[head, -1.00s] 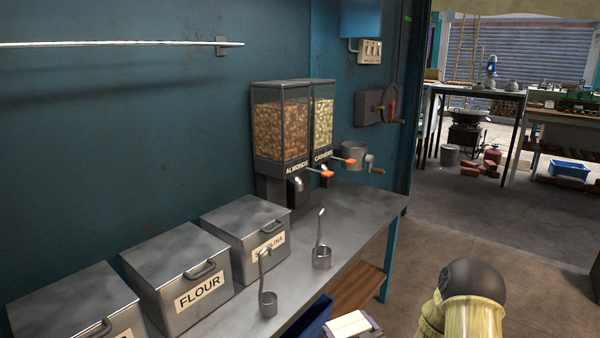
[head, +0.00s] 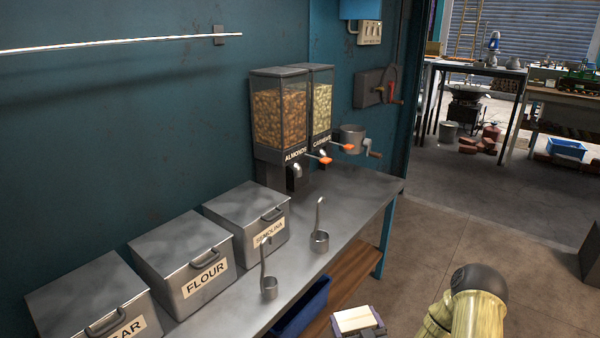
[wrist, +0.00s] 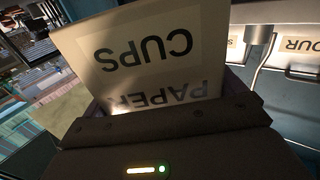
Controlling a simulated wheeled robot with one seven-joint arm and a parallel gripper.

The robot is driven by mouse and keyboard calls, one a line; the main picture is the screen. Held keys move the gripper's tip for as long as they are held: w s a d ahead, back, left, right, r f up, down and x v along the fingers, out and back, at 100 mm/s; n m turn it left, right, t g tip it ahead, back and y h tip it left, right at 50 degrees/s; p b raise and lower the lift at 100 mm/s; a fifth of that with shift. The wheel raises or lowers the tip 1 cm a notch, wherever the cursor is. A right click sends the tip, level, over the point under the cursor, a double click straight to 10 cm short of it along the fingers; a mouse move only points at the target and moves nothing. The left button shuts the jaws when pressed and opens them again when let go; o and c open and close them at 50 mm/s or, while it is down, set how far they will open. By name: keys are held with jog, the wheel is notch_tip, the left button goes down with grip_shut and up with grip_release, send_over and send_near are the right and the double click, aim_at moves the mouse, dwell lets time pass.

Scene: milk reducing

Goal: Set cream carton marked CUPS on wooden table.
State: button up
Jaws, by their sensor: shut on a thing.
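The cream carton (wrist: 140,50), lettered PAPER CUPS upside down in the wrist view, is held in my gripper (wrist: 165,122). The dark jaws are shut on its lower part in that view. In the head view the carton (head: 354,319) shows as a pale top at the bottom edge, in front of the counter and apart from it, with my gripper (head: 360,333) around it. A table (head: 545,93) with a wood-coloured top stands far back at the right; I cannot tell whether it is the task's wooden table.
A metal counter (head: 345,205) along the wall holds the flour bin (head: 185,255), other labelled bins, two ladles and nut dispensers (head: 281,115). A blue crate (head: 300,308) sits below it. A dark-topped table (head: 475,68) stands behind. The floor (head: 480,225) between is open.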

notch_tip(320, 180, up, 15)
jog(key=s+m+h+p, duration=0.1)
jog(key=h+p, duration=0.3)
jog(key=p, duration=1.4)
jog(key=shift+s+m+t+p, duration=0.2)
jog(key=shift+m+t+p, duration=0.1)
jog(key=shift+m, duration=0.6)
jog(key=shift+d+f, duration=0.1)
jog(key=shift+f, duration=0.05)
jog(key=s+f, duration=0.4)
jog(key=f, duration=0.1)
jog(key=shift+s+f, duration=0.25)
jog(key=shift+d+f, duration=0.1)
